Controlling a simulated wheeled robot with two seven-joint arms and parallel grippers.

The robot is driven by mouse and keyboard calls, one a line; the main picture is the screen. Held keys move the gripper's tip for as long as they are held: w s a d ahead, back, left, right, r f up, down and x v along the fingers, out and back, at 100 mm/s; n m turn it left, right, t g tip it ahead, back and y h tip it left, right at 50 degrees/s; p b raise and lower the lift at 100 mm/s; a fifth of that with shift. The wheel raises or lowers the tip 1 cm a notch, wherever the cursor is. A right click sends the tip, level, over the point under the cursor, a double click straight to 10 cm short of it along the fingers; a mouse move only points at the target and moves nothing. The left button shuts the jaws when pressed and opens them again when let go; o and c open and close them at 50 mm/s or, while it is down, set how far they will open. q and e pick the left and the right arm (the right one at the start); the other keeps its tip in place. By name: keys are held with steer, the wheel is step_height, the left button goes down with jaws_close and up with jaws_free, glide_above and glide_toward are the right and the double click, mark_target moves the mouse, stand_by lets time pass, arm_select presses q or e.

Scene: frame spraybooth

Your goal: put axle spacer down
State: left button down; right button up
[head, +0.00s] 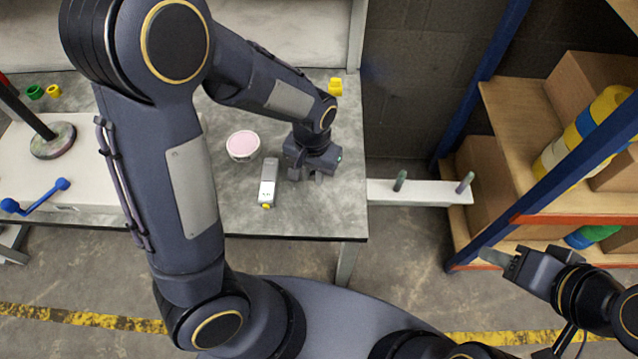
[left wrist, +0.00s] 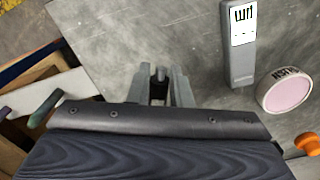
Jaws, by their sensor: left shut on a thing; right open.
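My left gripper (head: 308,174) is low over the grey workbench (head: 340,215), near its right edge. In the left wrist view its two fingers (left wrist: 160,92) are closed on a small dark piece, taken as the axle spacer (left wrist: 160,74). Only its end shows between the fingers, and in the head view the gripper hides it. I cannot tell whether it touches the bench top. My right gripper (head: 497,257) is open, away from the bench, in front of the shelf rack at the right.
A grey handheld device (head: 268,185) and a white tub with a pink top (head: 243,146) stand left of my left gripper. A yellow item (head: 335,86) is at the back. A white rail with two pegs (head: 430,191) juts right from the bench. Bare bench lies around the gripper.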

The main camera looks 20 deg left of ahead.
mark_target(320, 190)
arm_select(q)
steer(key=shift+w+d+f, duration=0.25)
steer(key=shift+w+f, duration=0.1)
steer(key=shift+f, duration=0.15)
steer(key=shift+w+d+f, duration=0.25)
steer(key=shift+w+f, duration=0.05)
steer(key=shift+f, duration=0.15)
steer(key=shift+w+d+f+b, duration=0.1)
steer(key=shift+f+b, duration=0.55)
steer(key=shift+f, duration=0.95)
steer(key=shift+f+b, duration=0.45)
steer(key=shift+f, duration=0.2)
steer(key=c, duration=1.3)
jaws_free()
